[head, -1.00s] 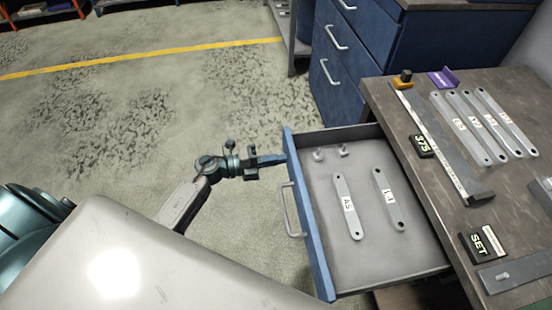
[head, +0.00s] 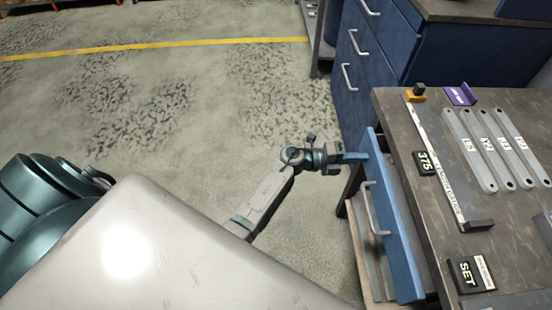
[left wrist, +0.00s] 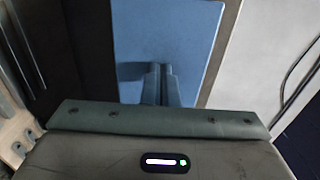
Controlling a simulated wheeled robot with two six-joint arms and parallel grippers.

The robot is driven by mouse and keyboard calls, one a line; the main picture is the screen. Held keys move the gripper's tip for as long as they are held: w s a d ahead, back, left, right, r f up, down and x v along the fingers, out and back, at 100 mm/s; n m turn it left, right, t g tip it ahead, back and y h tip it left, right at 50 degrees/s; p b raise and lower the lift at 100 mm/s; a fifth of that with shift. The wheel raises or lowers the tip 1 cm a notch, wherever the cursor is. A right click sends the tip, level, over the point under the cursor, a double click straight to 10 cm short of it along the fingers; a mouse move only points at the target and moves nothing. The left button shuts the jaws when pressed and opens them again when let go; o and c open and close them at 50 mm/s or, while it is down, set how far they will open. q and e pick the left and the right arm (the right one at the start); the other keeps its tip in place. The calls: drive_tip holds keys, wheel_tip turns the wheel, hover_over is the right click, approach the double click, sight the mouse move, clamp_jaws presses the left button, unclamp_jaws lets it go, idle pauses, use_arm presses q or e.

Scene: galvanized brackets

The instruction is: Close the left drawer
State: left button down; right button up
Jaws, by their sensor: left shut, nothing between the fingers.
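The left drawer has a blue front (head: 397,235) with a pale bar handle (head: 372,212), at the right in the head view. The front stands close to the workbench edge, with a narrow gap along it; the drawer's inside is almost wholly hidden. My left gripper (head: 358,158) is shut and empty, at the far end of the front, beyond the handle. In the left wrist view the closed fingers (left wrist: 161,84) point at the blue front (left wrist: 190,35) and seem to touch it. My right gripper is in neither view.
The workbench top (head: 400,100) holds several labelled brackets (head: 484,150), a rule with a black 375 tag (head: 427,163) and a black SET block (head: 468,274). A blue drawer cabinet (head: 385,50) stands behind. The floor (head: 200,120) at left is clear.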

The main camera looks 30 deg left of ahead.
sight(374, 158)
use_arm(q)
drive_tip(key=x, duration=0.4)
drive_tip(key=shift+w+d, duration=0.25)
drive_tip(key=shift+d, duration=0.1)
drive_tip(key=shift+r, duration=0.15)
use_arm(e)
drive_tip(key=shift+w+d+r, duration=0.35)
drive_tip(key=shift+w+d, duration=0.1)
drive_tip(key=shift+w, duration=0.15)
